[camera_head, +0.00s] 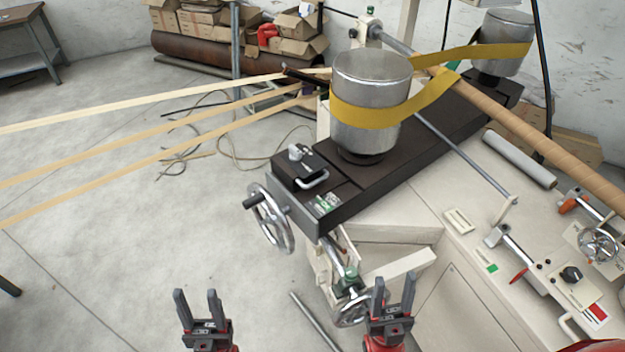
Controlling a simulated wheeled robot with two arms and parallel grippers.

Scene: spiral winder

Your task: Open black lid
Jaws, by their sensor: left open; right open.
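The black lid (306,165) is a small dark plate at the near left end of the long dark machine housing. It has a knob on top and a light U-shaped handle (313,181) on its near side, and it looks shut. My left gripper (197,303) is at the bottom of the head view, open and empty, below and left of the lid over the floor. My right gripper (393,296) is open and empty at the bottom, below and right of the lid, in front of a handwheel. Neither gripper touches the lid.
A large handwheel (272,218) sticks out left of the housing below the lid. A metal drum (370,95) with a yellow belt (465,56) stands behind the lid. Paper strips (140,108) stretch in from the left. The floor at left is mostly clear.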

